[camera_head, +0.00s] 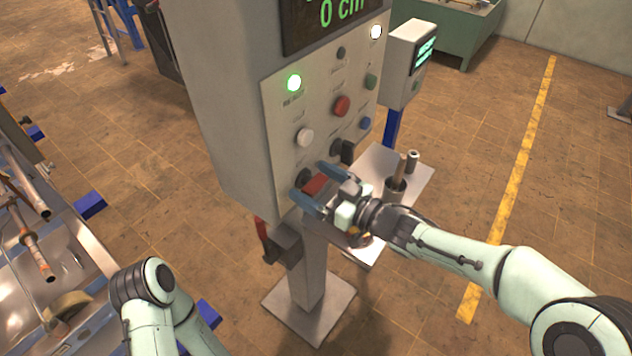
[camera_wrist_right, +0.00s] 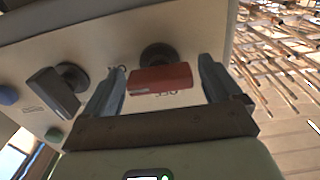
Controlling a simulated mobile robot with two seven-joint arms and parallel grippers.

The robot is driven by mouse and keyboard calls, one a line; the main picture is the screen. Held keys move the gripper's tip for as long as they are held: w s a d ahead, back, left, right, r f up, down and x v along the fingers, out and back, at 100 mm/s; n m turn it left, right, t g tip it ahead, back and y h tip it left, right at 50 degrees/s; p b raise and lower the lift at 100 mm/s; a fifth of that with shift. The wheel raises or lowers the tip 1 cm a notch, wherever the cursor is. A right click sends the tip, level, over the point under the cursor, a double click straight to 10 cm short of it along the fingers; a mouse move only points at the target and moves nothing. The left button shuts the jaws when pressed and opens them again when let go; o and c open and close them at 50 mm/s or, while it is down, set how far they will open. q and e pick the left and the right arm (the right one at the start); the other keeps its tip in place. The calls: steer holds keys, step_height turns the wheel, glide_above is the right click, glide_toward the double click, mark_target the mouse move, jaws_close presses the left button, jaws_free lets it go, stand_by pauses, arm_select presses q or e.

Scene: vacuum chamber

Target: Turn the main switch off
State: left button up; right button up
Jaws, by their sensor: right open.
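The main switch has a red handle (camera_head: 314,184) on a dark round base, low on the front panel of the grey control box (camera_head: 222,110). In the right wrist view, the red handle (camera_wrist_right: 160,79) lies crosswise between two blue-grey fingers. My right gripper (camera_head: 318,187) is open, with one finger on each side of the handle. A gap shows between the handle and each finger in the wrist view. Lettering beside the handle is partly covered. Only part of my left arm shows at the lower left of the head view; its gripper is out of view.
A black switch (camera_head: 347,152) sits close beside the red one, also in the wrist view (camera_wrist_right: 55,93). Above are a red button (camera_head: 341,106), a white button (camera_head: 305,137) and a lit green lamp (camera_head: 294,82). A small metal table (camera_head: 415,180) stands behind my right gripper.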

steer(key=shift+c, duration=0.3)
steer(key=c, duration=0.9)
arm_select(q)
steer(key=shift+f, duration=0.1)
